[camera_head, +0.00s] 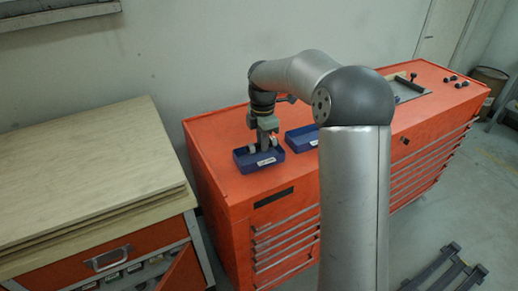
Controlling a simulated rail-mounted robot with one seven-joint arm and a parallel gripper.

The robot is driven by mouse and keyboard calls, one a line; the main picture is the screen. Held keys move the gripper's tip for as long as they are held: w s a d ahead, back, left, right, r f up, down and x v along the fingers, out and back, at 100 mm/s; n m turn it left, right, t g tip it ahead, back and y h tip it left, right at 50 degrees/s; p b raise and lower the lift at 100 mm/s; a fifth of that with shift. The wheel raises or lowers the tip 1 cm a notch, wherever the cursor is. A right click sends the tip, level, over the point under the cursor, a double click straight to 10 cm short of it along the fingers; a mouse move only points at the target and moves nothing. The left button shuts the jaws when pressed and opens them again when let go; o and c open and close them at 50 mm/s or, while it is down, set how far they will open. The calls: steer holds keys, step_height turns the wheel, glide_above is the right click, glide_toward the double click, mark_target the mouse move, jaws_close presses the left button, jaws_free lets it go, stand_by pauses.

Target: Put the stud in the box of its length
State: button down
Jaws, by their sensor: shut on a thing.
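My gripper (264,144) points down at the left blue box (243,164), with its fingertips at or just above the box's opening. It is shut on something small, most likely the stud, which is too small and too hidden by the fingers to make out. The left box has a white label on its front, too small to read. A second blue box (301,137) stands to its right, partly hidden by my arm; it also has a pale label.
Both boxes stand on an orange drawer cabinet (222,198). At its far right are a grey plate (424,82) and several small dark parts (450,79). A wooden-topped bench (80,165) stands at the left. My arm hides the cabinet's middle.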

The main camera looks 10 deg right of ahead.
steer(key=shift+w+a+f, duration=0.15)
steer(key=shift+a+f, duration=0.15)
steer(key=shift+f, duration=0.15)
steer(key=shift+a+f+p, duration=0.15)
steer(key=shift+f+p, duration=0.15)
steer(key=shift+f, duration=1.4)
steer(key=shift+f, duration=0.15)
steer(key=c, duration=1.3)
jaws_free()
steer(key=shift+c, duration=0.2)
